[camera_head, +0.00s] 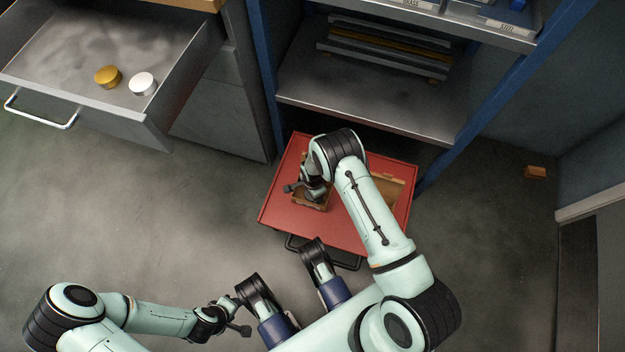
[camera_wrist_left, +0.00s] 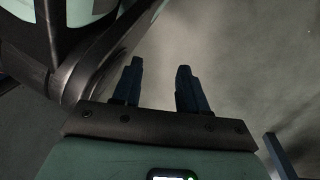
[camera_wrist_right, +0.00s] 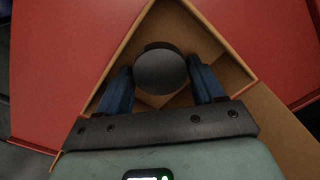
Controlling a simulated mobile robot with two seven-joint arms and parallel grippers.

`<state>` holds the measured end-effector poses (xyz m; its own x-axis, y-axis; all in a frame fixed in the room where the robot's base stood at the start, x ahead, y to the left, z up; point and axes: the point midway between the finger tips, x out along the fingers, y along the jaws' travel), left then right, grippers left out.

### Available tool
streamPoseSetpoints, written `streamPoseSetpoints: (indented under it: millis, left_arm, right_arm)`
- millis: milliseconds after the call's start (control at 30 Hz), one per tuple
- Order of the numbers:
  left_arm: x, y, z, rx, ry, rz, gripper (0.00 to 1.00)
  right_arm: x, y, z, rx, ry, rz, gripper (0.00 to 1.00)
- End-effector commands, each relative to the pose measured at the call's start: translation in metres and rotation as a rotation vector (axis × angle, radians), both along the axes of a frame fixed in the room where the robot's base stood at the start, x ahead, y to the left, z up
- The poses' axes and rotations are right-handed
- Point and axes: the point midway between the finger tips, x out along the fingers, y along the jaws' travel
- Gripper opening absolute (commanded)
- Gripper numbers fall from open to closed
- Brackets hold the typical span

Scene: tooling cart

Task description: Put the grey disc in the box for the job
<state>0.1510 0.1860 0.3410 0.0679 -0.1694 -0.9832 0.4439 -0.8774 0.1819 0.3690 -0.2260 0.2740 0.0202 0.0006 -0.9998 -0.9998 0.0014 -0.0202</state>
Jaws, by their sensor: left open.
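The dark grey disc (camera_wrist_right: 160,72) shows in the right wrist view, inside the outline of a wooden-walled box (camera_wrist_right: 222,48) on the red cart top (camera_head: 277,206). My right gripper (camera_wrist_right: 160,66) points down into this box, one finger at each side of the disc. Whether the fingers press on it, and whether it rests on the box floor, I cannot tell. In the head view my right arm hides the disc and part of the box. My left gripper (camera_wrist_left: 159,68) is open and empty over bare floor, low in the head view (camera_head: 240,330).
A second wooden-walled box (camera_head: 396,190) sits at the cart's right, partly behind my arm. An open drawer (camera_head: 60,55) at upper left holds a gold disc (camera_head: 107,77) and a white disc (camera_head: 143,83). A blue-framed shelf (camera_head: 360,105) stands behind the cart. Floor at left is clear.

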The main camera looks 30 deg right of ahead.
Motion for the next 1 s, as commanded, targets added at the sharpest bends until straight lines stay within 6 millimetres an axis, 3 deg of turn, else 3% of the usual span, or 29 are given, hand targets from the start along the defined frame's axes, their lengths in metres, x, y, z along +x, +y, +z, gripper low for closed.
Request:
streamPoseSetpoints:
  millis: [400, 867, 1000]
  left_arm:
    - [0.005, -0.001, 0.005, 0.001, -0.018, -0.001, 0.43]
    - [0.062, -0.009, 0.058, 0.01, -0.21, -0.012, 0.43]
    - [0.057, -0.013, 0.063, 0.001, -0.199, -0.018, 0.43]
  right_arm:
    - [0.0, 0.0, 0.005, 0.0, 0.0, 0.001, 0.73]
    - [-0.001, 0.0, 0.098, 0.0, -0.003, 0.001, 0.73]
    - [-0.002, 0.0, 0.116, 0.0, -0.002, 0.001, 0.73]
